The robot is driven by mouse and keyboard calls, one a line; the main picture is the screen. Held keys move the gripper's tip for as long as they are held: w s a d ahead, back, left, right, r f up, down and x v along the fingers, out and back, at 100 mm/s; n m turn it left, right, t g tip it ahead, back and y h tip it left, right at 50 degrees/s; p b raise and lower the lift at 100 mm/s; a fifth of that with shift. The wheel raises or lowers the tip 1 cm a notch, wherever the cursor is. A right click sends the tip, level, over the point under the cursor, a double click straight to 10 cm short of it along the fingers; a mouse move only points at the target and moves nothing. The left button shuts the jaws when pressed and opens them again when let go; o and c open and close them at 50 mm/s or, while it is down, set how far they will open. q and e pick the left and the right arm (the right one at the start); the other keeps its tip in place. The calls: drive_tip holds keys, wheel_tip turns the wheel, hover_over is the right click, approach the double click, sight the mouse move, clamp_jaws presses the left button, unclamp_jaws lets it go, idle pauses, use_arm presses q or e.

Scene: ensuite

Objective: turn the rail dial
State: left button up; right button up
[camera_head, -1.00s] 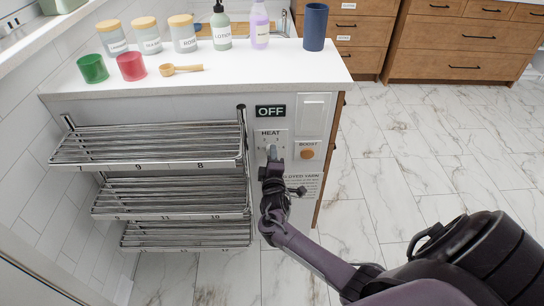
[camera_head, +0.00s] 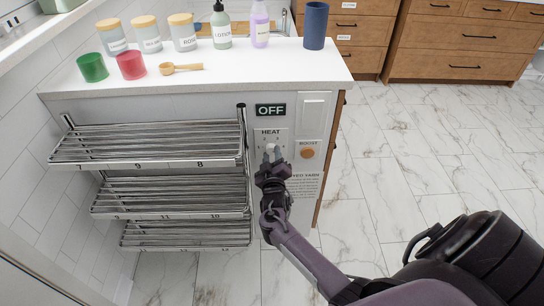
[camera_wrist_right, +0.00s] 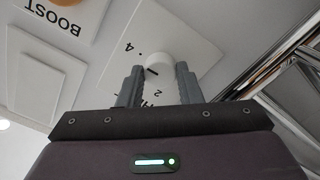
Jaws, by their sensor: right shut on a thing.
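The rail dial (camera_head: 271,148) is a small white knob on a pale plate marked HEAT, on the end panel of the white counter. It also shows in the right wrist view (camera_wrist_right: 158,62), with a dark pointer line and the numbers 4 and 2 beside it. My right gripper (camera_head: 272,154) reaches up to the dial from below. In the right wrist view its two grey fingers (camera_wrist_right: 159,82) stand on either side of the knob, shut on it. A black sign (camera_head: 270,111) above the dial reads OFF. My left gripper is not in view.
Metal rail racks (camera_head: 150,145) stick out at the left. The floor at right is clear.

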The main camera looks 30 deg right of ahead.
drive_tip(key=shift+f, duration=0.1)
idle(0.4)
drive_tip(key=o, duration=1)
